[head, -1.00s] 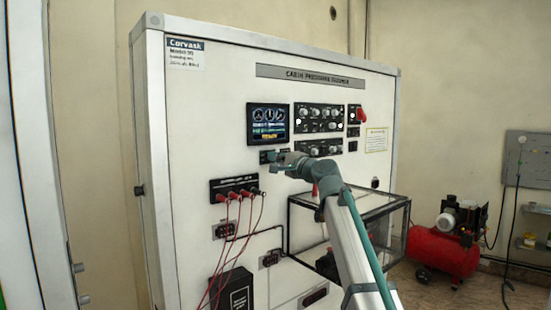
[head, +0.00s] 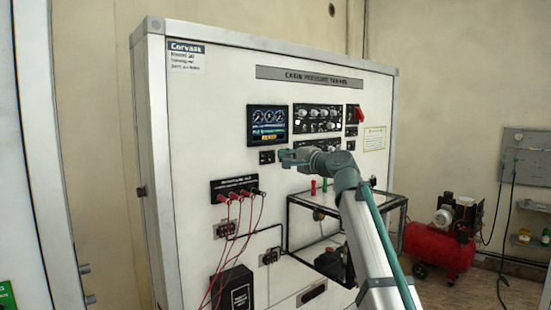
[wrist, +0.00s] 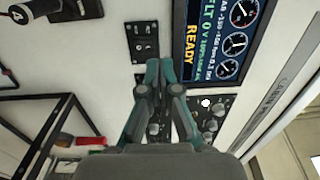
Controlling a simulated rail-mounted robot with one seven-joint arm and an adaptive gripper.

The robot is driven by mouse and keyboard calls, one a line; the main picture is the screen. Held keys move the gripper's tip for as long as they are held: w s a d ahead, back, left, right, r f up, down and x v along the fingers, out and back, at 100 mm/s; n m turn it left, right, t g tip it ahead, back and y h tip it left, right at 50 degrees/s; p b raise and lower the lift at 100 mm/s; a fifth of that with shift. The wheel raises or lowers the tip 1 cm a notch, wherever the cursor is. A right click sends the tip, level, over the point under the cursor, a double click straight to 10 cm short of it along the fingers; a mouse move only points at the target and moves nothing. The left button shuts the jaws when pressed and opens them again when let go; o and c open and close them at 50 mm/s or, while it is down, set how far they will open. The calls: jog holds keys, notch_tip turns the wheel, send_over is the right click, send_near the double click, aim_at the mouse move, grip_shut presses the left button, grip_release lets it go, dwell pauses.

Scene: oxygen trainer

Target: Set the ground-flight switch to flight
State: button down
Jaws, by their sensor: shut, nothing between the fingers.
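A small black switch plate (head: 267,157) sits on the white panel just below the display. It also shows in the wrist view (wrist: 142,40), with small controls whose labels and settings I cannot read. I cannot tell for certain that it is the ground-flight switch. My gripper (head: 282,158) is just right of this plate in the head view. In the wrist view its fingertips (wrist: 160,66) are together, with nothing between them, beside the plate's lower end. I cannot tell whether they touch the panel.
The display (head: 267,124) shows gauges and reads READY in the wrist view. Black knob panels (head: 317,118) are to its right. Red leads plug into a black strip (head: 234,189) below. A clear box (head: 380,205) juts out at lower right. A red compressor (head: 440,245) stands beyond.

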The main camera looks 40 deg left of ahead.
jog(key=b+v, duration=0.1)
jog(key=v, duration=0.7)
jog(key=shift+r+b, duration=0.4)
jog(key=shift+r, duration=0.1)
